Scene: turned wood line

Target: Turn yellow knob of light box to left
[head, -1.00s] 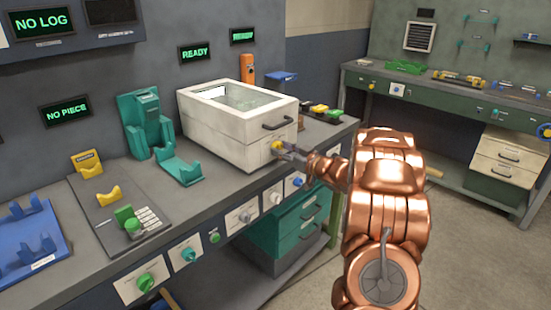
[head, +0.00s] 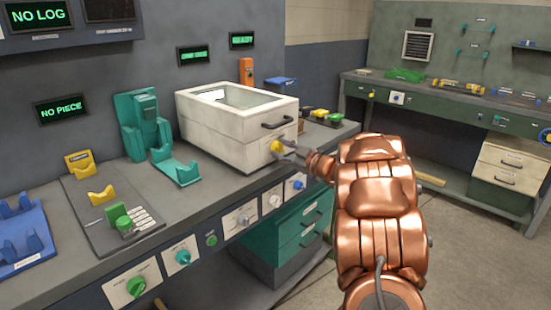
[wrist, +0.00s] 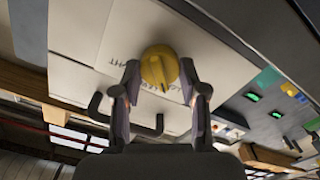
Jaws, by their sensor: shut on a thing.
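The light box (head: 225,127) is a white box with a window in its top. It stands on the grey bench, with a dark bar handle (head: 277,121) on its front face. The yellow knob (head: 276,146) is on that face, below the handle. In the wrist view the knob (wrist: 159,68) is round and sits between my two fingers. My gripper (head: 285,148) is shut on the knob, a finger on each side. Lettering on the face beside the knob is partly hidden by the fingers.
A teal stand (head: 145,125) and teal cradle (head: 178,168) are left of the box. Small coloured blocks (head: 322,115) lie to its right. Lower knobs, including a blue one (head: 297,182), line the bench front. A green workbench (head: 440,100) stands behind, with open floor between.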

